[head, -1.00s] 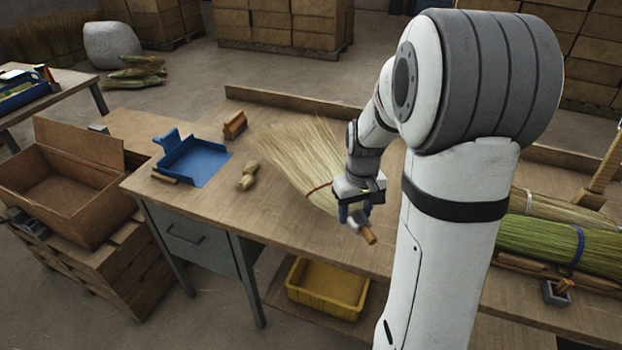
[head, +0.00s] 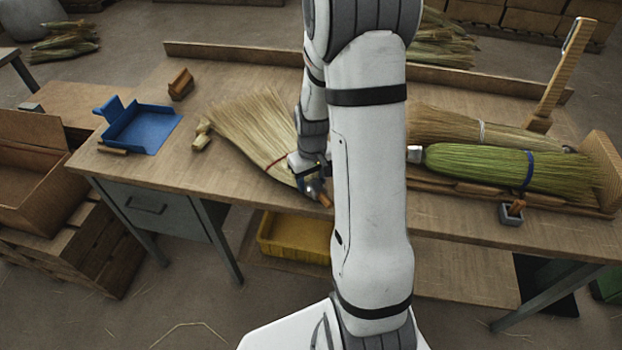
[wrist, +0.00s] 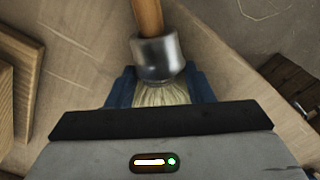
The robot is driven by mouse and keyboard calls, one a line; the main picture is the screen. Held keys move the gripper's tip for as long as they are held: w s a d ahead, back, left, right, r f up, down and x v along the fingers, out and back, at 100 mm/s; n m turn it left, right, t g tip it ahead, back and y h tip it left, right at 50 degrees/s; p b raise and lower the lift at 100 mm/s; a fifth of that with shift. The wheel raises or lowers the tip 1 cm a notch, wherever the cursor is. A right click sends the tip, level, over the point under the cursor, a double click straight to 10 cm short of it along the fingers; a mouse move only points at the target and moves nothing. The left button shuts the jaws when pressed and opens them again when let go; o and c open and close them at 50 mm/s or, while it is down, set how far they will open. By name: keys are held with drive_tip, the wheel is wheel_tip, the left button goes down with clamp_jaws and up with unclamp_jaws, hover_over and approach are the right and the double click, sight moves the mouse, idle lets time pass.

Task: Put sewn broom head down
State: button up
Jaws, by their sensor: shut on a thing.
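The broom head (head: 252,125) is a fan of pale straw with a red stitched band. In the head view it lies flat over the workbench (head: 270,80), left of my arm, its bristles fanned to the upper left. Whether it touches the bench top is unclear. My gripper (head: 308,182) is shut on its narrow neck at the front edge of the bench. In the wrist view, straw shows between the blue jaws, with a metal collar (wrist: 157,57) and a wooden handle stub (wrist: 148,15) beyond them.
A wooden block (head: 181,84) stands behind. On the right are a green broom bundle (head: 480,165) and a pale one (head: 450,127). A yellow bin (head: 290,235) sits below the bench.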

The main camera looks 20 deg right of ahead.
drive_tip(key=o, duration=1.2)
drive_tip(key=shift+c, duration=0.2)
wheel_tip(320, 180, up, 11)
drive_tip(key=s+a+r+t, duration=0.1)
drive_tip(key=s+a+r, duration=0.3)
drive_tip(key=s, duration=0.4)
drive_tip(key=s+a+r+t, duration=0.1)
drive_tip(key=s+a+r, duration=0.4)
drive_tip(key=s, duration=0.2)
drive_tip(key=shift+s+r+m+t, duration=0.3)
drive_tip(key=shift+s+r+m, duration=0.1)
